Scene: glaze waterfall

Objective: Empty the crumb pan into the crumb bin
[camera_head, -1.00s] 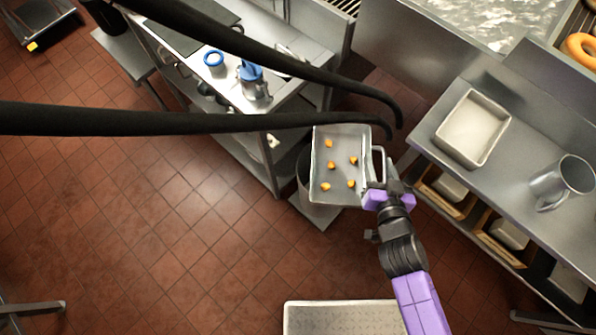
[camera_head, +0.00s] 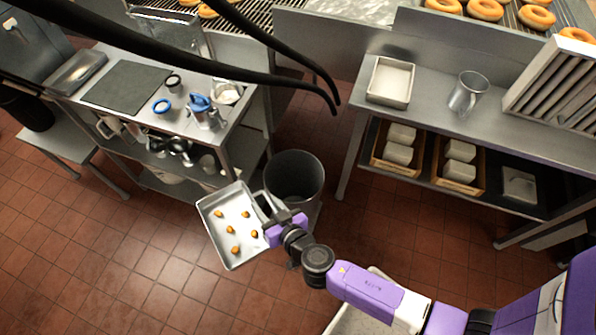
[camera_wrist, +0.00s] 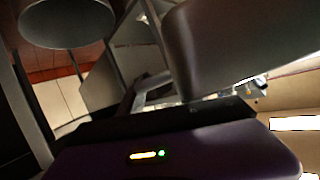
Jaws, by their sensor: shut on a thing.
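The crumb pan (camera_head: 230,212) is a shallow metal tray with several orange-brown crumbs on its floor. My gripper (camera_head: 272,220) is shut on the pan's handle at its right side and holds the pan up over the tiled floor, roughly level. The crumb bin (camera_head: 295,177) is a round grey metal bin, standing just to the right of and behind the pan. Its open mouth shows and the pan is beside it, not over it. In the wrist view, a dark round rim (camera_wrist: 65,22) shows at upper left, and a blurred grey surface fills the upper right.
A steel table (camera_head: 236,130) with blue-lidded containers stands at left behind the pan. A pale mat lies partly under my arm. The floor at lower left is clear.

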